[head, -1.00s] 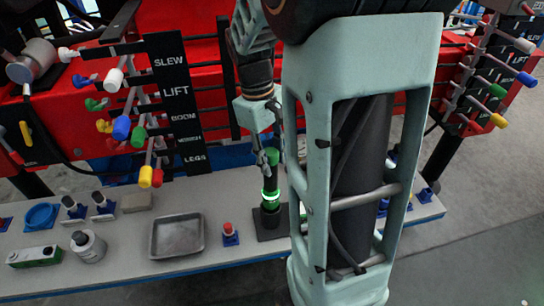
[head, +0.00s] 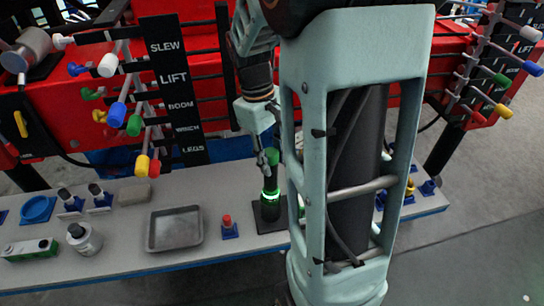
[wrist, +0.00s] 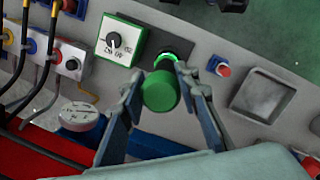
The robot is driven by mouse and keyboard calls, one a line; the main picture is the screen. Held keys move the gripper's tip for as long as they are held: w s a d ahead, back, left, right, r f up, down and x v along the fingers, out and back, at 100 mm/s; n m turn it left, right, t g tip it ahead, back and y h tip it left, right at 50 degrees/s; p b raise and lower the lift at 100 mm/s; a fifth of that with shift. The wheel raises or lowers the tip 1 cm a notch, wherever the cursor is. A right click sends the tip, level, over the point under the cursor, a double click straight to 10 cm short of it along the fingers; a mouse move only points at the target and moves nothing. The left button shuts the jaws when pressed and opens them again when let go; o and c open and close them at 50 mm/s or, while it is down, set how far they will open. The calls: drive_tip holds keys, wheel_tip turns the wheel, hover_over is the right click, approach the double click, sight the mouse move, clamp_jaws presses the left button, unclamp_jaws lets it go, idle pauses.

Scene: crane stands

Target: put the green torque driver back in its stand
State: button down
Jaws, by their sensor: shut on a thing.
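The green torque driver (head: 271,176) is upright between the fingers of my gripper (head: 265,158), which is shut on it. A bright green glowing ring (head: 270,197) shows low on it, directly over the black stand (head: 270,214). The driver's lower end is hidden, so I cannot tell how deep it sits in the stand. In the wrist view the driver's round green end (wrist: 160,91) faces the camera between the two fingers (wrist: 158,80), with the glowing ring (wrist: 167,59) just behind it.
A grey metal tray (head: 174,229) and a red button on a blue base (head: 228,226) are left of the stand. A green-edged dial box (wrist: 117,42) is beside the stand. Red machinery with lever racks (head: 172,90) rises behind the bench. My arm hides part of the bench's right side.

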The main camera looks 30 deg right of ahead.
drive_tip(key=shift+f, duration=0.2)
drive_tip(key=c, duration=1.4)
unclamp_jaws()
drive_tip(key=shift+f, duration=0.1)
drive_tip(key=r+p, duration=0.2)
drive_tip(key=r, duration=0.1)
drive_tip(key=r+p, duration=0.2)
drive_tip(key=shift+w+a+r, duration=0.1)
drive_tip(key=shift+w+a, duration=0.15)
drive_tip(key=shift+w, duration=0.05)
